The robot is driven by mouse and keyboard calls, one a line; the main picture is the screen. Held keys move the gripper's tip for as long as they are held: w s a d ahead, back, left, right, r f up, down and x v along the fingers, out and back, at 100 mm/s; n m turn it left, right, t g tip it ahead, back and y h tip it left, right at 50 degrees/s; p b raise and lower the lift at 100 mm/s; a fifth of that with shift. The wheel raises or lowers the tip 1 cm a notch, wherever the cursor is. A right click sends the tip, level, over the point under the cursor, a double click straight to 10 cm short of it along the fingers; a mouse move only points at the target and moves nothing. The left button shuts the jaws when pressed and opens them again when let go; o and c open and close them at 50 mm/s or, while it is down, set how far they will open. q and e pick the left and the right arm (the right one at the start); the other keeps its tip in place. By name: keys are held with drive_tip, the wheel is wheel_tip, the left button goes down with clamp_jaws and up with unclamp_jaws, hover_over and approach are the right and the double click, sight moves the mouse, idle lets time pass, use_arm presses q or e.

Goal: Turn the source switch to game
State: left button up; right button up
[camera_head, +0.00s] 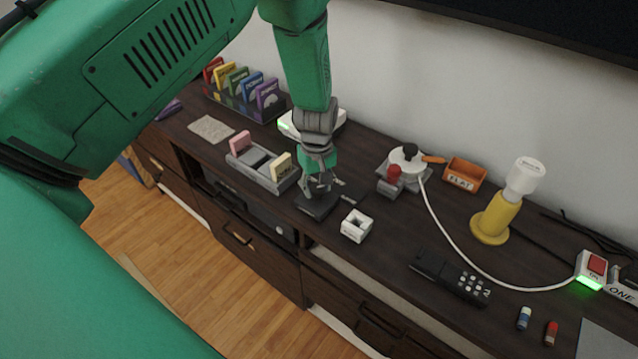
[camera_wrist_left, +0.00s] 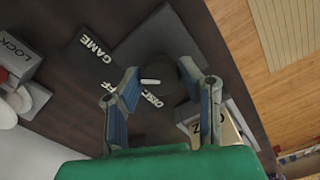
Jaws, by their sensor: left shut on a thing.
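The source switch (camera_head: 318,206) is a dark block on the cabinet top, under my left gripper (camera_head: 318,185). In the left wrist view its dark round knob (camera_wrist_left: 187,78) has a white pointer mark (camera_wrist_left: 150,82) and lies between the two fingers of the left gripper (camera_wrist_left: 163,100). The left gripper is shut on the knob. The GAME label (camera_wrist_left: 95,48) is at the upper left. A partly hidden label ending in FF (camera_wrist_left: 108,87) and a DISC label (camera_wrist_left: 152,99) are near the left finger. The pointer lies sideways, towards the FF label's side. My right gripper is not in view.
A white square block (camera_head: 356,226) stands right beside the switch. A grey tray with cartridges (camera_head: 262,172) is to its left. The wall is behind.

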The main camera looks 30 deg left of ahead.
sight(316, 185)
use_arm(q)
drive_tip(key=shift+w+a+r+m, duration=0.1)
drive_tip(key=shift+w+a+m, duration=0.1)
drive_tip(key=shift+m, duration=0.2)
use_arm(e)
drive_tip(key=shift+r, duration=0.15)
use_arm(q)
drive_tip(key=o, duration=1.1)
drive_tip(key=shift+o, duration=0.2)
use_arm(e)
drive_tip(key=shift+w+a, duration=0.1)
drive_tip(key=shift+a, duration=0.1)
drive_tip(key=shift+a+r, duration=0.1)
use_arm(q)
drive_tip(key=shift+r, duration=0.1)
wheel_tip(316, 185, up, 11)
drive_tip(key=shift+a+r, duration=0.15)
